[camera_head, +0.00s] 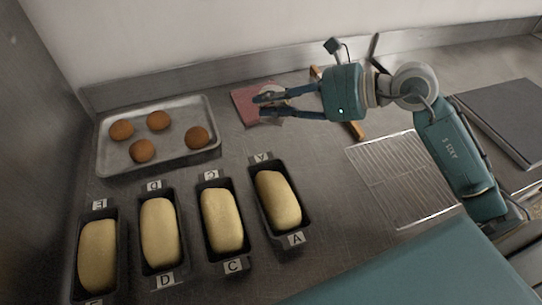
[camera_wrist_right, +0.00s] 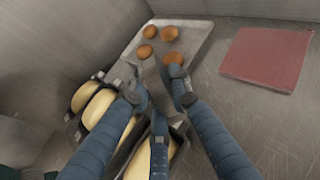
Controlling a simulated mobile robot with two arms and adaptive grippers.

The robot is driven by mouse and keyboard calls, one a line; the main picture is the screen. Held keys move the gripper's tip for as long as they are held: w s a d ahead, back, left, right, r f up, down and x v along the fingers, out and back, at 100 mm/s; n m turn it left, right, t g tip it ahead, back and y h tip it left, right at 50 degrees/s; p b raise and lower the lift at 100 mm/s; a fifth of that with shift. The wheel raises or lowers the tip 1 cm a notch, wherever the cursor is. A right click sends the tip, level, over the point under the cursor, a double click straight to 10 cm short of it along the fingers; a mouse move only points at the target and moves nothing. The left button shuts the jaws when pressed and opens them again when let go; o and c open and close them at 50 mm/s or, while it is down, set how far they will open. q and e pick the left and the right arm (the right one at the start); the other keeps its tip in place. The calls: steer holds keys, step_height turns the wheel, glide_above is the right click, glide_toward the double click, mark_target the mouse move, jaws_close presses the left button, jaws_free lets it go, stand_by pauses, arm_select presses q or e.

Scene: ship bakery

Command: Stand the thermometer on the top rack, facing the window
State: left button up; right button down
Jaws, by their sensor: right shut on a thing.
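My right gripper (camera_head: 264,104) comes in from the right in the head view, over the back of the steel counter. It is shut on a small, pale grey round thing (camera_head: 271,91), likely the thermometer; fingers partly cover it and no dial markings can be read. In the right wrist view, my right gripper (camera_wrist_right: 160,97) has a greyish thing (camera_wrist_right: 151,74) between its fingers, its outline unclear. A bare wire rack (camera_head: 405,180) lies on the counter to the right. No oven, stacked rack or window is in view. My left gripper is not in view.
A metal tray (camera_head: 185,161) with several brown buns is at the back left. Several black loaf tins (camera_head: 188,230), lettered, hold pale dough in front. A red cloth (camera_head: 243,107) lies below the gripper. A wooden bar is behind it; a dark grey slab (camera_head: 505,115) is far right.

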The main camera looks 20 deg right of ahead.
steer(key=w+d+r+m+t+h, duration=0.1)
steer(key=w+d+r, duration=0.1)
steer(key=w+r, duration=0.3)
step_height(320, 180, down, 15)
step_height(320, 180, down, 5)
steer(key=shift+f+p, duration=0.1)
steer(key=shift+p, duration=0.3)
steer(key=shift+s+f, duration=0.1)
steer(key=shift+f, duration=0.05)
steer(key=c, duration=1.6)
jaws_free()
